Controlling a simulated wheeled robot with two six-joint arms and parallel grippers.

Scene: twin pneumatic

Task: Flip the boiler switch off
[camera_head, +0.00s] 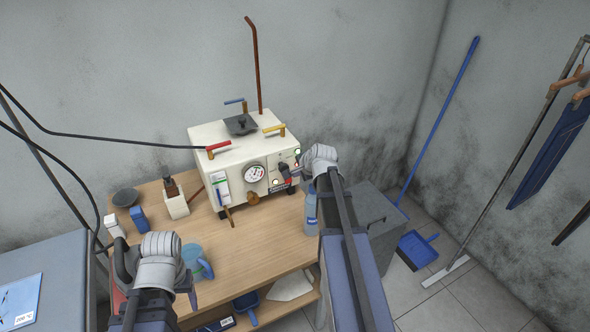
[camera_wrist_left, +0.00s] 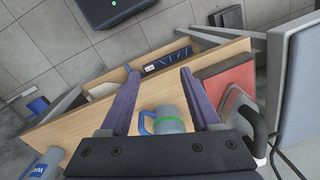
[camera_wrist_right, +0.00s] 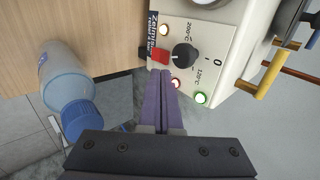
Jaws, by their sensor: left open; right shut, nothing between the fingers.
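The boiler (camera_head: 232,139) is a cream box with a gauge, standing at the back of the wooden table. The right wrist view shows its front panel with a red switch (camera_wrist_right: 160,54), a black knob (camera_wrist_right: 185,55) and several lit lamps, one of them green (camera_wrist_right: 200,97). My right gripper (camera_wrist_right: 159,72) is shut and empty. Its fingertips are right by the red switch; I cannot tell whether they touch. The arm hides part of the panel's right side in the head view. My left gripper (camera_wrist_left: 160,72) is open and empty, above the table's front left.
A blue-grey mug (camera_wrist_left: 167,120) stands on the table below my left gripper. A water bottle (camera_wrist_right: 66,80) stands close to my right gripper. Red and yellow handles (camera_head: 272,128) stick out from the boiler's top. The table's middle is clear.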

